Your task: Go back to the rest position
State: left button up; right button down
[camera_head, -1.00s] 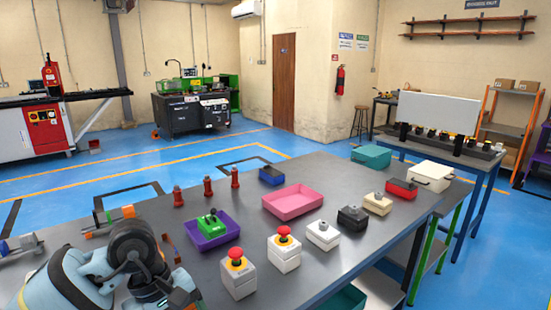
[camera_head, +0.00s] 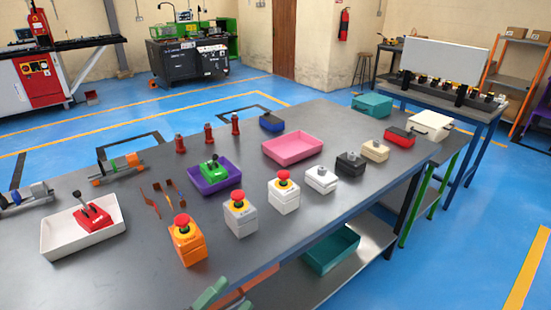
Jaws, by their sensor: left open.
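My left gripper (camera_head: 236,287) shows only in part at the bottom edge of the head view, in front of the near edge of the grey workbench (camera_head: 330,215). My right gripper is not in view.
The bench holds a white tray with a red switch (camera_head: 84,228), an orange button box (camera_head: 187,245), more button boxes, a purple tray (camera_head: 213,180) and a pink tray (camera_head: 292,147). A teal bin (camera_head: 331,250) sits on the lower shelf. Blue floor is clear at right.

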pick_arm(q)
jog(key=s+a+f+n+g+y, duration=0.2)
jog(key=s+a+f+n+y, duration=0.1)
jog(key=s+f+n, duration=0.4)
jog(key=s+a+f+n+g+y, duration=0.2)
jog(key=s+a+f+n+y, duration=0.2)
jog(key=f, duration=0.5)
jog(key=s+a+f+n+g+y, duration=0.3)
jog(key=s+f+n, duration=0.5)
jog(key=n, duration=0.3)
jog(key=shift+s+a+f+y, duration=0.4)
jog(key=shift+s+a+y, duration=0.4)
jog(key=shift+y, duration=0.4)
